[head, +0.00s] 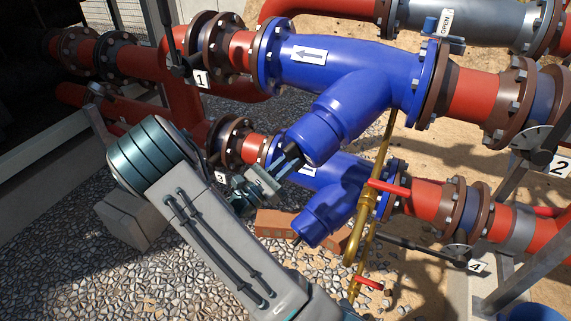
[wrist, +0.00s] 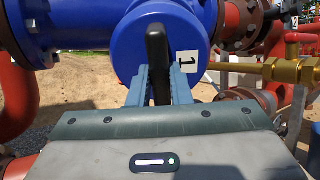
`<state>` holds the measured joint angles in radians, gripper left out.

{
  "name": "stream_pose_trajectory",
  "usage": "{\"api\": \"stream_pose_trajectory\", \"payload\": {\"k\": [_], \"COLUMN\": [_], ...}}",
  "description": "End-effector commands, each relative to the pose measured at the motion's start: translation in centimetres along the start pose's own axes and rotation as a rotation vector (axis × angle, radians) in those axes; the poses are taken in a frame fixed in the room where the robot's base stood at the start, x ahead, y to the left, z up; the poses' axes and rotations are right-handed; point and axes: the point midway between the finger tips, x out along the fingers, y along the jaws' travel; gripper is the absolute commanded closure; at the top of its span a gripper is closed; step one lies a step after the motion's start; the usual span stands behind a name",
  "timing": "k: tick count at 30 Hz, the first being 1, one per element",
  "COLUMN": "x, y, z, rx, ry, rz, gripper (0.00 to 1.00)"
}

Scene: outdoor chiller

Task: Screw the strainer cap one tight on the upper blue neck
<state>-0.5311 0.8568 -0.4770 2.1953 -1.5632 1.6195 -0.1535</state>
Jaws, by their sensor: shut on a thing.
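The upper blue strainer body (head: 340,62) has a neck (head: 350,100) slanting down to the left. Blue strainer cap one (head: 320,142) sits at the neck's end, in line with it; I see no clear gap, but cannot tell how tight it is. In the wrist view the cap's round face (wrist: 129,62) fills the upper middle, with a dark upright bar handle (wrist: 157,45) and a white "1" label (wrist: 187,61). My gripper (head: 286,163) is at the cap's face. In the wrist view its fingers (wrist: 159,85) are shut on the bar handle from both sides.
A lower blue strainer (head: 325,205) hangs just below. A brass pipe (head: 376,190) with red lever handles (head: 387,186) runs close on the right. Red flanged pipes (head: 474,95) surround the strainers. Bricks (head: 275,224) lie on gravel below; a concrete block (head: 135,218) stands left.

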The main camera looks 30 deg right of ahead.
Motion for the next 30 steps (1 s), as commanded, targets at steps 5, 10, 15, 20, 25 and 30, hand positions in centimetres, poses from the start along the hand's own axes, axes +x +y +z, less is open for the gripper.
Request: {"api": "stream_pose_trajectory", "payload": {"k": [5, 10, 15, 20, 25, 30], "x": [0.6, 1.1, 1.6, 1.9, 1.9, 1.9], "y": [0.0, 0.0, 0.0, 0.0, 0.0, 0.0], "z": [0.2, 0.2, 0.1, 0.1, 0.1, 0.1], "rx": [0.001, 0.000, 0.000, 0.000, 0.000, 0.000], "ry": [-0.003, -0.003, -0.003, -0.003, -0.002, -0.002], "rz": [-0.001, -0.002, -0.002, -0.001, -0.001, -0.001], "gripper": [1.00, 1.00, 1.00, 1.00, 1.00, 1.00]}}
